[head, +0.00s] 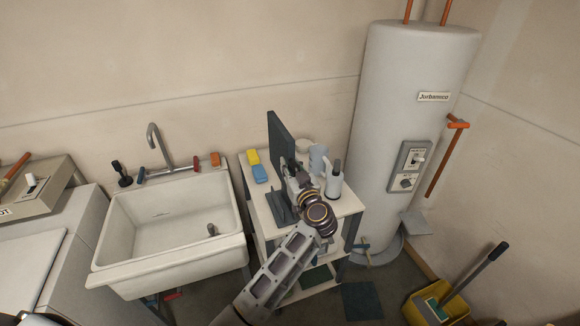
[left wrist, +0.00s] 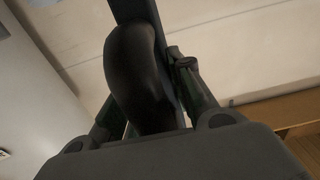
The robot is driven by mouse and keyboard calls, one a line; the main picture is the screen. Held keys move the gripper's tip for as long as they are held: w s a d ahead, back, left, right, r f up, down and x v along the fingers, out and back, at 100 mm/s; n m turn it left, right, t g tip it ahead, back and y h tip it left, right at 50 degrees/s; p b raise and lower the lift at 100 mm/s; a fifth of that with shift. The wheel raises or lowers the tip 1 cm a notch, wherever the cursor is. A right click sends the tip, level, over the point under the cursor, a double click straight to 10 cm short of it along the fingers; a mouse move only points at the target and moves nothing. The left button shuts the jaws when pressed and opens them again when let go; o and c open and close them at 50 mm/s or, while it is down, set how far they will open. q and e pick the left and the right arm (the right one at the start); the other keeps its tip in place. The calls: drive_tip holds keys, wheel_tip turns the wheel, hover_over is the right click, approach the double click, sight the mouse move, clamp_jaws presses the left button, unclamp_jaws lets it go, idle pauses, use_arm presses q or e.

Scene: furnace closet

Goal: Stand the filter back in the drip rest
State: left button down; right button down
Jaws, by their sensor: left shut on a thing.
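The filter (head: 281,138) is a dark, flat panel standing nearly upright above the small cart's top. My left gripper (head: 294,178) is shut on its right side, low down. In the left wrist view, a dark panel edge (left wrist: 172,60) shows between the fingers (left wrist: 150,112), beside a rounded dark shape. The drip rest (head: 281,206) appears to be the dark green-grey piece on the cart top, just below the filter. The filter's lower edge is partly hidden by the gripper, so I cannot tell whether it touches the rest. My right gripper is not in view.
The white cart (head: 345,205) also holds a yellow sponge (head: 252,157), a blue sponge (head: 259,174), a spray bottle (head: 334,180) and a blue-grey jug (head: 318,158). A sink (head: 170,225) stands left; a tall water heater (head: 405,130) stands right. A yellow bin (head: 425,305) is at lower right.

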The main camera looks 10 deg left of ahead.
use_arm(q)
drive_tip(key=shift+f, duration=2.45)
drive_tip(key=shift+f+b, duration=0.4)
drive_tip(key=shift+f, duration=1.55)
drive_tip(key=shift+p, duration=0.4)
drive_tip(key=shift+f, duration=0.2)
drive_tip(key=shift+f+b, duration=0.85)
drive_tip(key=shift+f, duration=1.4)
drive_tip(key=shift+p, duration=0.55)
